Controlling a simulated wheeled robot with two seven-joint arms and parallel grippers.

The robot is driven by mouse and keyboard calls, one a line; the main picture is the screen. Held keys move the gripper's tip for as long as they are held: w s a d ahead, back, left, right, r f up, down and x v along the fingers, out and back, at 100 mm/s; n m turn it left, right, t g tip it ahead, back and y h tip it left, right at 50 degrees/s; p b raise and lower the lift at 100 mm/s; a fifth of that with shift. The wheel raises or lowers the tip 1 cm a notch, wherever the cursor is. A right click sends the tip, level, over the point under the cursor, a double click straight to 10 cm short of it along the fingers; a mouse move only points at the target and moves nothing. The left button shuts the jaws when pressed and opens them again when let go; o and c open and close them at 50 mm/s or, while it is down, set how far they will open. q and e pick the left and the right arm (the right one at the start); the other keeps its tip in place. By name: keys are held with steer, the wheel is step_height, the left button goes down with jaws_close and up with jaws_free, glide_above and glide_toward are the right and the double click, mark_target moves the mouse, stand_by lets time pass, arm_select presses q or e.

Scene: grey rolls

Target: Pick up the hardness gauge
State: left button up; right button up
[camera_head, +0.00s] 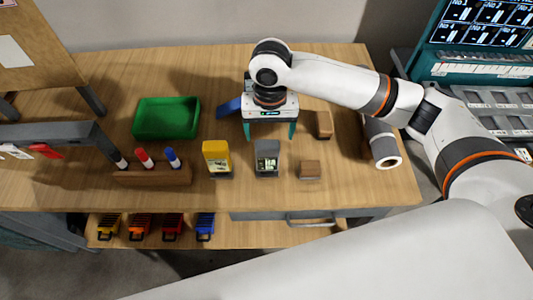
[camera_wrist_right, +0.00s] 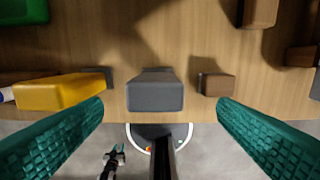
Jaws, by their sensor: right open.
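A grey handheld gauge (camera_head: 267,158) with a small screen stands near the front of the wooden table; a yellow one (camera_head: 217,158) stands to its left. I cannot read which is the hardness gauge. My right gripper (camera_head: 270,130) is open and empty, pointing down just behind the grey gauge in the head view. In the right wrist view, the grey gauge (camera_wrist_right: 155,93) shows between the two teal fingers, apart from both, and the yellow gauge (camera_wrist_right: 62,92) lies near the left finger. A small dark shape with teal tips (camera_wrist_right: 114,153), likely my left gripper, shows low there.
A green tray (camera_head: 166,118) is behind left, with a wooden pen block (camera_head: 152,175) before it. Wooden blocks (camera_head: 310,170) (camera_head: 324,124) and a grey roll (camera_head: 382,145) are to the right. A blue object (camera_head: 229,107) lies beside my right gripper. Coloured bins (camera_head: 170,227) sit below.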

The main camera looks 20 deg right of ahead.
mark_target(267, 144)
step_height(267, 144, down, 2)
steer(key=shift+f, duration=0.75)
steer(key=f, duration=0.2)
steer(key=f+p, duration=0.1)
steer(key=shift+a+f, duration=0.25)
steer(key=shift+f, duration=0.55)
arm_select(q)
steer(key=shift+w+a+r, duration=0.1)
steer(key=shift+w+r, duration=0.35)
steer(key=shift+r, duration=0.3)
arm_select(e)
steer(key=shift+w, duration=0.1)
steer(key=c, duration=1.2)
steer(key=shift+r, duration=0.1)
steer(key=shift+c, duration=0.2)
